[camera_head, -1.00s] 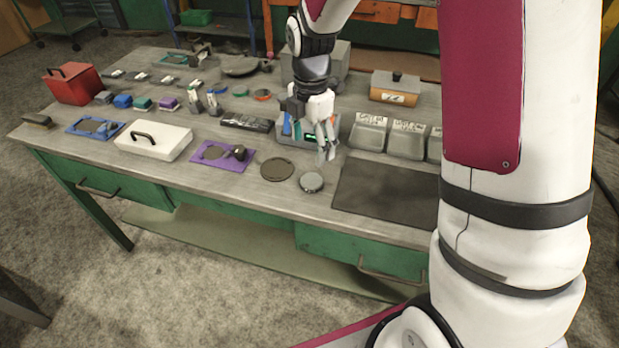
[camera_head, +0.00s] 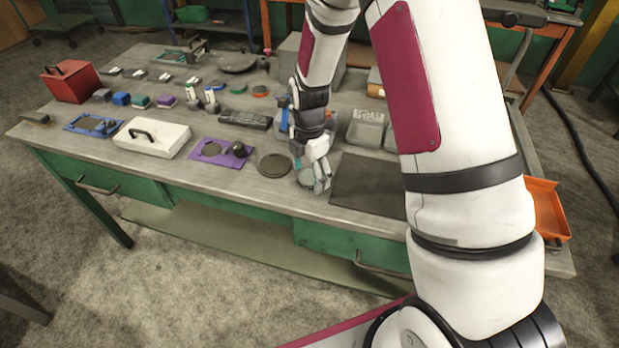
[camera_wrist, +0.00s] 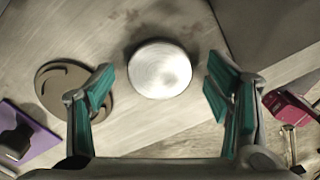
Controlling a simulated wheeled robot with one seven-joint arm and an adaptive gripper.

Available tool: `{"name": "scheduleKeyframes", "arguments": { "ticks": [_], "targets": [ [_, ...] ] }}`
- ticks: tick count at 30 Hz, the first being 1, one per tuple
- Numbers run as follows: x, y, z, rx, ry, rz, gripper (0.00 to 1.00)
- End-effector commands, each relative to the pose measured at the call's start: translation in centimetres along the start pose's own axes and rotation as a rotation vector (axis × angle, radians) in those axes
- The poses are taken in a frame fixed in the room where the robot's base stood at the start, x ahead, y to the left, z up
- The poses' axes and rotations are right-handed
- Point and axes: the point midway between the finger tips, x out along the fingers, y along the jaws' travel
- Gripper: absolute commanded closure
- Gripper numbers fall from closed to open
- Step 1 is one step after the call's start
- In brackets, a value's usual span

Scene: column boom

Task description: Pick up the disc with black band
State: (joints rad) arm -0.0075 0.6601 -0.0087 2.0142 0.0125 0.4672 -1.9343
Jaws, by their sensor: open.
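The disc with black band is the round, light-topped disc (camera_wrist: 160,69) in the upper middle of the wrist view, lying on the bench. The wrist view shows only its pale top; the band cannot be made out there. In the head view my gripper (camera_head: 316,178) is right over the disc and largely hides it. In the wrist view my gripper (camera_wrist: 160,82) is open and empty, with one teal-padded finger on each side of the disc and clear space between finger and disc.
A flat dark round plate (camera_head: 274,164) lies left of the disc. A purple mat (camera_head: 222,153) with a black knob lies farther left. A dark flat mat (camera_head: 368,186) lies to the right, with grey bins (camera_head: 366,130) behind it. The bench's front edge is close.

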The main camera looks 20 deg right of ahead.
Motion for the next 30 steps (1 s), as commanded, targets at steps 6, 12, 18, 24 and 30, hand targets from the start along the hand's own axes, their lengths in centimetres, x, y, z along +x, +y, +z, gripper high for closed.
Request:
{"name": "scheduleKeyframes", "arguments": {
  "ticks": [6, 12, 18, 24, 30],
  "targets": [
    [0.0, 0.0, 0.0, 0.0, 0.0, 0.0, 0.37],
    [0.0, 0.0, 0.0, 0.0, 0.0, 0.0, 0.82],
    [-0.1, 0.0, 0.0, 0.0, -0.001, 0.001, 0.93],
    [-0.5, 0.1, 0.1, 0.0, -0.001, 0.002, 0.93],
    [-2.1, 0.1, 0.1, 0.002, -0.002, 0.004, 0.93]
  ]
}}
